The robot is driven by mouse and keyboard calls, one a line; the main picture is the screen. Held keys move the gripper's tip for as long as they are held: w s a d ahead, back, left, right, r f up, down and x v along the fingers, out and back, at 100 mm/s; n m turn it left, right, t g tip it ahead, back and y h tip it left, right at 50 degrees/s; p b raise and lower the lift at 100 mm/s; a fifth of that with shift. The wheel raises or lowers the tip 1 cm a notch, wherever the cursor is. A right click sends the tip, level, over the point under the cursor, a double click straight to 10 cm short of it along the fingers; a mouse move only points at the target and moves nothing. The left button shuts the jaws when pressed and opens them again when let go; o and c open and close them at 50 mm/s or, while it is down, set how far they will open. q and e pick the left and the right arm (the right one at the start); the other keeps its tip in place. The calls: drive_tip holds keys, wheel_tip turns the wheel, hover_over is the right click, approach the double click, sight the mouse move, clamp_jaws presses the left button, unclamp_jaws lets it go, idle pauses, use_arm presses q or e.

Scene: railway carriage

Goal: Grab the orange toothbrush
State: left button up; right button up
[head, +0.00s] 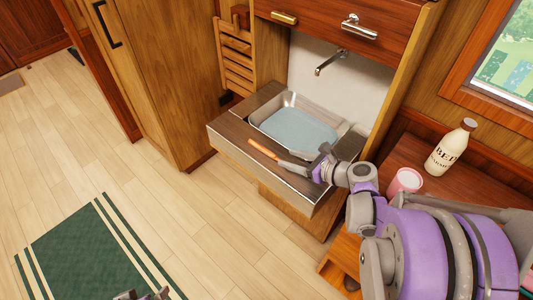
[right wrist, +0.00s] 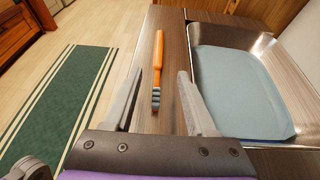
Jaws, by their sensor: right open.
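The orange toothbrush (head: 263,149) lies on the brown wooden counter (head: 232,137), left of the sink basin. In the right wrist view the toothbrush (right wrist: 159,55) has its handle pointing away and its blue-grey bristle head close to my gripper. My right gripper (head: 284,161) is open and empty. In the right wrist view its fingers (right wrist: 171,74) lie either side of the bristle head, with the left fingertip near the brush. I cannot tell the height of the fingers above the counter. Only a small part of my left gripper (head: 145,295) shows at the bottom edge.
A metal basin with a pale blue bottom (head: 297,130) sits in the counter, below a tap (head: 330,62). A bottle (head: 450,147) and a pink cup (head: 405,182) stand on the table at right. A green striped rug (head: 80,250) lies on the otherwise clear floor.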

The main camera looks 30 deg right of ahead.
sight(270, 152)
drive_tip(key=x, duration=0.7)
drive_tip(key=shift+a, duration=0.15)
drive_tip(key=shift+r, duration=0.1)
clamp_jaws()
